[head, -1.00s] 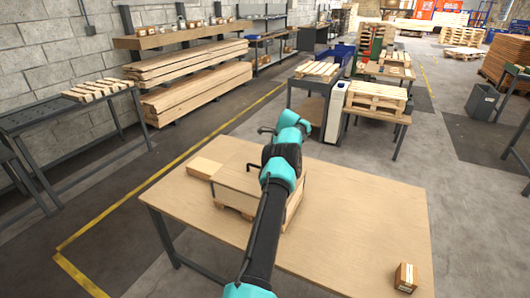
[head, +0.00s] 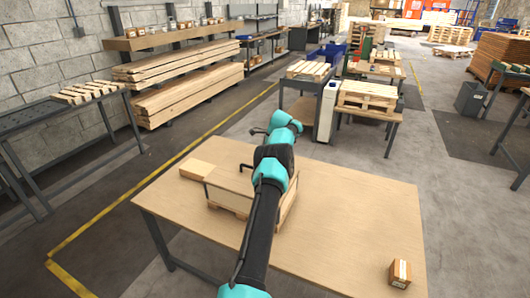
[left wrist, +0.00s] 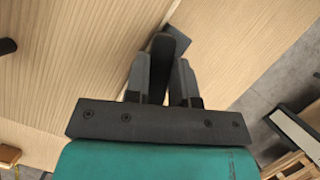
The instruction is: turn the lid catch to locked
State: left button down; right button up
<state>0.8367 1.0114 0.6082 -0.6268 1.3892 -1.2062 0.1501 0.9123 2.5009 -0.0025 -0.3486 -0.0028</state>
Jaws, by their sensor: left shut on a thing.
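The wooden crate (head: 226,183) with its flat lid stands on the table, partly covered by my arm in the head view. In the left wrist view, my left gripper (left wrist: 162,66) is shut on a dark upright piece, seemingly the lid catch (left wrist: 168,45), with one finger on each side. A dark grey plate (left wrist: 180,38) shows just beyond it against pale wood. In the head view my arm hides the catch and fingertips, so I cannot tell how far the catch is turned. My right gripper is in neither view.
A flat wooden block (head: 195,168) lies behind the crate's left side. A small carton (head: 400,273) sits at the table's front right corner. Pallets (head: 368,97) stand on a bench beyond.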

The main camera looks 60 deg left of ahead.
pick_arm(q)
jog(key=shift+n, duration=0.8)
jog(key=shift+h, duration=0.3)
jog(key=c, duration=1)
grip_release()
jog(key=shift+o, duration=0.2)
